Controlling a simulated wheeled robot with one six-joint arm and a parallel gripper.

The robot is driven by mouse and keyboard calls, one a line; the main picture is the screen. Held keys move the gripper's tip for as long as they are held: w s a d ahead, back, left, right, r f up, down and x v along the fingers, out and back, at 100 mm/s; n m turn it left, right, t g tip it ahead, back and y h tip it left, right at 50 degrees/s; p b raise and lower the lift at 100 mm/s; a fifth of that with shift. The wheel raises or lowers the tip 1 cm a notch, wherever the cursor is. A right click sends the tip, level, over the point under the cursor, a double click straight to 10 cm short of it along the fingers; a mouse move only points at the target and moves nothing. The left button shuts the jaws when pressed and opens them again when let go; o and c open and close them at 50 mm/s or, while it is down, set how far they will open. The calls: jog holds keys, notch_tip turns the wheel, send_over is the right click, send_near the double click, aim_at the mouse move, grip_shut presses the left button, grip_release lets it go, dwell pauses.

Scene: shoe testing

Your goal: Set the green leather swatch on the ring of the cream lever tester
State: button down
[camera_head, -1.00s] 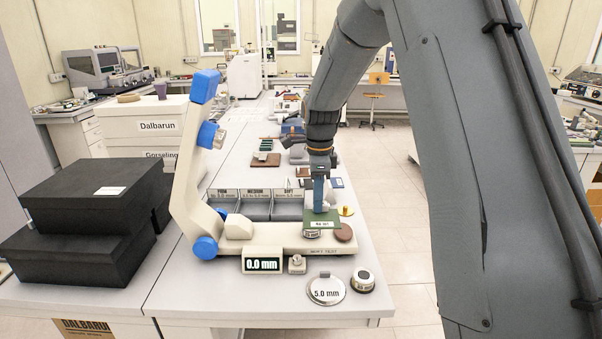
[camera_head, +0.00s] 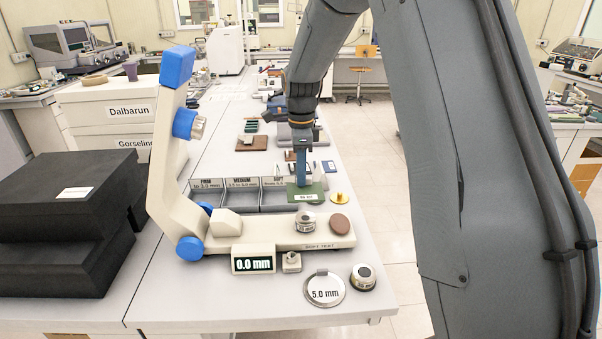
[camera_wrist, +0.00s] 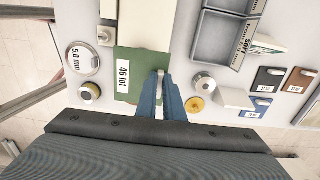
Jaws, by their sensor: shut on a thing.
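The green leather swatch (camera_head: 310,190) with a white lot label is held in my shut gripper (camera_head: 302,182). In the wrist view the swatch (camera_wrist: 150,62) lies flat below the fingers (camera_wrist: 165,78), which grip its edge. It covers part of the cream base there. The cream lever tester (camera_head: 270,235) stands on the table with its blue-ended lever arm raised. Its silver ring (camera_head: 305,222) shows on the base in the head view, with the swatch above and behind it in the picture. The ring is hidden in the wrist view. The tester's display (camera_head: 253,260) reads 0.0 mm.
A 5.0 mm disc (camera_head: 324,289) and a round weight (camera_head: 363,277) lie in front. Grey sorting bins (camera_head: 240,195) stand behind the tester; black boxes (camera_head: 60,210) are at left.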

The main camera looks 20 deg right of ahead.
aim_at(301, 190)
jog(key=shift+f+b, duration=1.2)
jog(key=shift+f, duration=1.7)
jog(key=shift+p, duration=0.45)
jog(key=shift+f+b, duration=0.4)
jog(key=shift+f, duration=0.6)
jog(key=c, duration=1.8)
grip_release()
notch_tip(301, 190, up, 8)
jog(key=b, duration=0.2)
jog(key=shift+f+b, duration=0.1)
jog(key=shift+b, duration=0.3)
